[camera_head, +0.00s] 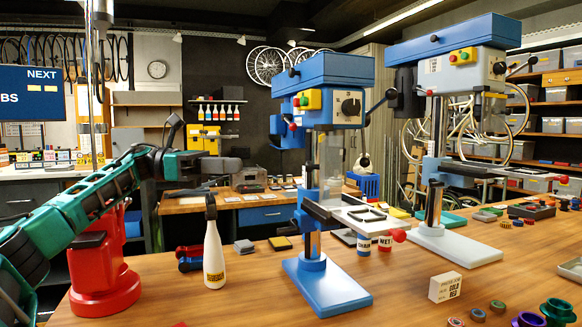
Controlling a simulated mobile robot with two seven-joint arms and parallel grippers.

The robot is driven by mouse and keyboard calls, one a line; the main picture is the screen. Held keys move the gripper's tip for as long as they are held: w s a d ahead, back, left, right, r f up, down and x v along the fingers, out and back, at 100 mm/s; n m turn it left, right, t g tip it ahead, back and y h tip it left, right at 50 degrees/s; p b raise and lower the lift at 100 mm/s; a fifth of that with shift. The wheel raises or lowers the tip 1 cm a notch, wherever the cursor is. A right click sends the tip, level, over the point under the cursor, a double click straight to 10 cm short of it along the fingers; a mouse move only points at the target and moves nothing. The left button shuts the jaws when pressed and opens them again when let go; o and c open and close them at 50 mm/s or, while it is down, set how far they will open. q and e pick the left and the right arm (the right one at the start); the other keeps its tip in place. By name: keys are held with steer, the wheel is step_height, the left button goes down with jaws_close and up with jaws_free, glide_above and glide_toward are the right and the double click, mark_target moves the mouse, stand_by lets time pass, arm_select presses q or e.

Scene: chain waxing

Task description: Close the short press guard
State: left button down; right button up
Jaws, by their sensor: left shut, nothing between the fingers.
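The short press (322,95) has a blue head with yellow and green switch plates and stands on a blue base (327,287) on the wooden bench. A clear guard panel (331,158) hangs under its head, above the work table; I cannot tell for certain whether it is open or closed. My left gripper (232,166) is dark, shut and empty. It is in the air left of the short press, apart from the guard in the picture. My right gripper is not in view.
A taller blue-and-white press (456,75) stands to the right. A white bottle (213,255) stands in front of my left gripper. A red stand (103,265) is at left. A small white box (444,287) and several coloured rings lie at front right.

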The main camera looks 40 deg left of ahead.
arm_select(q)
steer(key=p, duration=0.3)
glide_toward(325, 167)
steer(key=w, duration=0.3)
steer(key=shift+w+d+f, duration=0.15)
steer(key=shift+d, duration=0.25)
steer(key=shift+w+d+f, duration=0.15)
steer(key=shift+d+f, duration=0.05)
steer(key=shift+d, duration=0.25)
steer(key=shift+d, duration=0.1)
